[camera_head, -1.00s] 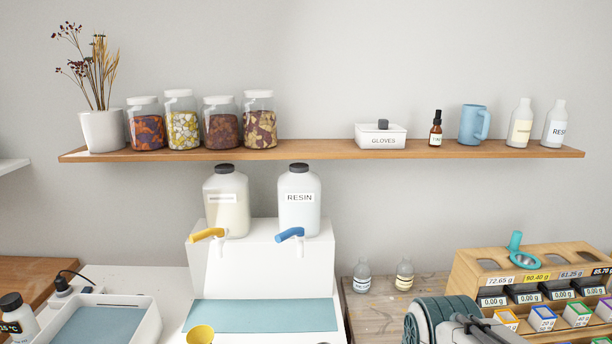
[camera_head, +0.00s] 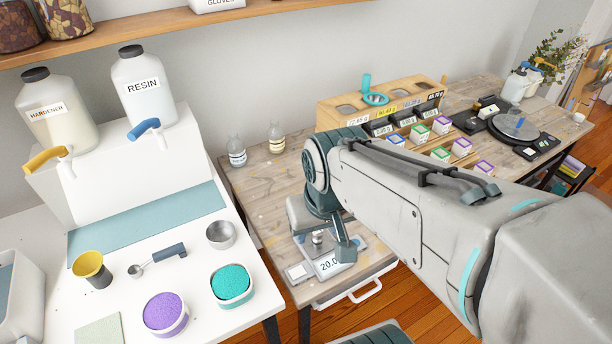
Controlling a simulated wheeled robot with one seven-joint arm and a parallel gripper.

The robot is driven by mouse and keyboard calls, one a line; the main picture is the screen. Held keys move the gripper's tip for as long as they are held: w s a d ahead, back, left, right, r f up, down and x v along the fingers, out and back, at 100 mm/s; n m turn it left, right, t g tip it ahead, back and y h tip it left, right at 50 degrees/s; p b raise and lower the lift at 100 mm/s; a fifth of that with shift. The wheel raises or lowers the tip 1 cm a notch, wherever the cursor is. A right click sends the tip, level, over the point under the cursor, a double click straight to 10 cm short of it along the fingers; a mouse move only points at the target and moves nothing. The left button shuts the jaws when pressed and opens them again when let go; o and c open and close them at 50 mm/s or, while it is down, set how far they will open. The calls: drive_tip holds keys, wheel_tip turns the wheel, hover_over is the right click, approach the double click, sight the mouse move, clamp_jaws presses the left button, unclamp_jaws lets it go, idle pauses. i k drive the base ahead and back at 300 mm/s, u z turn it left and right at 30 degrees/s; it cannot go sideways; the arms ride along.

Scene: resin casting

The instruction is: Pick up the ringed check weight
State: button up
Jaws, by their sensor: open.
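A small silver weight (camera_head: 317,238) stands upright on a small bench scale (camera_head: 298,272) whose display begins with 20.0. It looks like the check weight, but I cannot make out a ring on it at this size. My gripper (camera_head: 321,232) is open and points down over the scale. Its fingers are on either side of the weight, and I cannot tell whether they touch it. The hand and arm hide part of the scale and the weight's surroundings.
A wooden rack (camera_head: 335,110) with small displays and several coloured blocks stands behind my arm. Two small bottles (camera_head: 276,137) stand at the wooden bench's back left. On the white table are a purple tub (camera_head: 165,313), a teal tub (camera_head: 232,287), a metal cup (camera_head: 220,234) and a yellow funnel-like cup (camera_head: 88,264).

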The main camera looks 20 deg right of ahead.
sight(316, 236)
drive_tip(key=z, duration=0.25)
drive_tip(key=k, duration=0.5)
drive_tip(key=z, duration=1.55)
drive_tip(key=i, duration=1.15)
drive_tip(key=u, duration=2.75)
